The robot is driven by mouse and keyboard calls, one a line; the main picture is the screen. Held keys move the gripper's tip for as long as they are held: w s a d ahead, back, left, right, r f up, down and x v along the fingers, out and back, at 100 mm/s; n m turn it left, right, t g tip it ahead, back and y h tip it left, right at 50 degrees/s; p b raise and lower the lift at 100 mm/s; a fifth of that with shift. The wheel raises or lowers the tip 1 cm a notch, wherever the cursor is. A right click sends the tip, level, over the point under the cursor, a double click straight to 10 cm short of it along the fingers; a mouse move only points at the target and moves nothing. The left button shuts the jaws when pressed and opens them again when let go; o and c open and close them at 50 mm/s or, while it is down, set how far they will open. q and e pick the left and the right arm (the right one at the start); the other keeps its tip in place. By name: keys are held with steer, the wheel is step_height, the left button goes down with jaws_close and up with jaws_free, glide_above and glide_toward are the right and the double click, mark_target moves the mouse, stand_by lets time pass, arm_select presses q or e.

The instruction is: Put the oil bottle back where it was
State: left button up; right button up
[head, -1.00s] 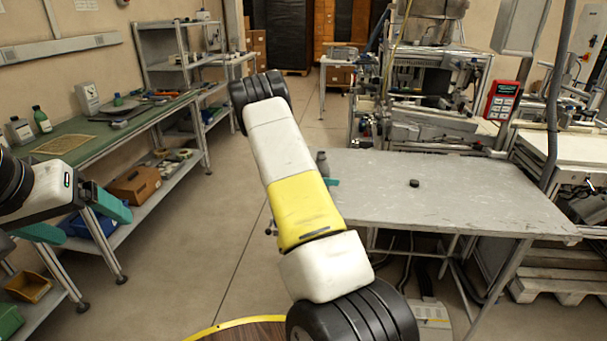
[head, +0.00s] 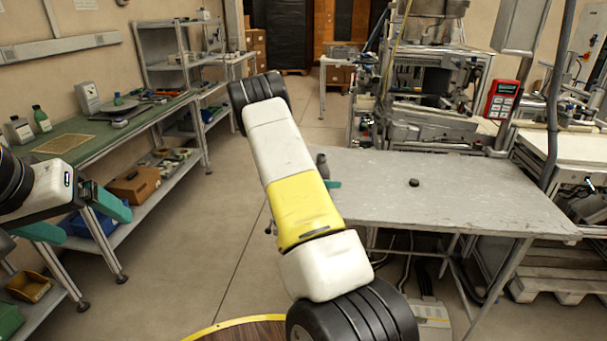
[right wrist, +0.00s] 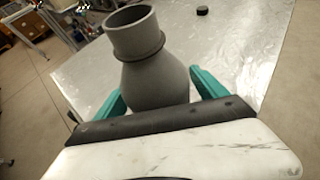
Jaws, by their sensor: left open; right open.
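A grey bottle (right wrist: 155,75) with a wide open neck, which I take to be the oil bottle, is between the teal fingers of my right gripper (right wrist: 153,88) in the right wrist view. The fingers are open, one on each side of it. Its base is hidden behind the gripper body, so I cannot tell what it rests on. In the head view only the bottle's upper part (head: 321,164) shows past my right arm, at the left edge of the grey table (head: 460,200). My left gripper (head: 78,219) is open and empty near the left bench.
A small black round piece (head: 414,183) lies on the grey table, which is otherwise largely bare. The green-topped bench (head: 95,148) at left carries a green bottle (head: 41,119), a grey container (head: 20,130) and a mesh mat (head: 62,144). Open floor lies between bench and table.

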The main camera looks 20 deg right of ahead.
steer(key=v, duration=1.2)
steer(key=s+a+r+m+t+y, duration=0.1)
steer(key=s+a+r+m+y, duration=0.4)
steer(key=s, duration=0.6)
steer(key=s+a+r+m+t+y, duration=0.1)
steer(key=s+a+r+m+y, duration=0.3)
steer(key=s+a+r+m, duration=0.4)
steer(key=s+a+r+m+t+y, duration=0.1)
steer(key=s+a+r+m+y, duration=0.4)
steer(key=s+r, duration=0.4)
steer(key=s+a+m, duration=0.1)
steer(key=s+m, duration=0.1)
steer(key=s, duration=0.3)
steer(key=shift+s+a+y, duration=0.3)
steer(key=shift+s, duration=0.05)
steer(key=shift+r, duration=0.1)
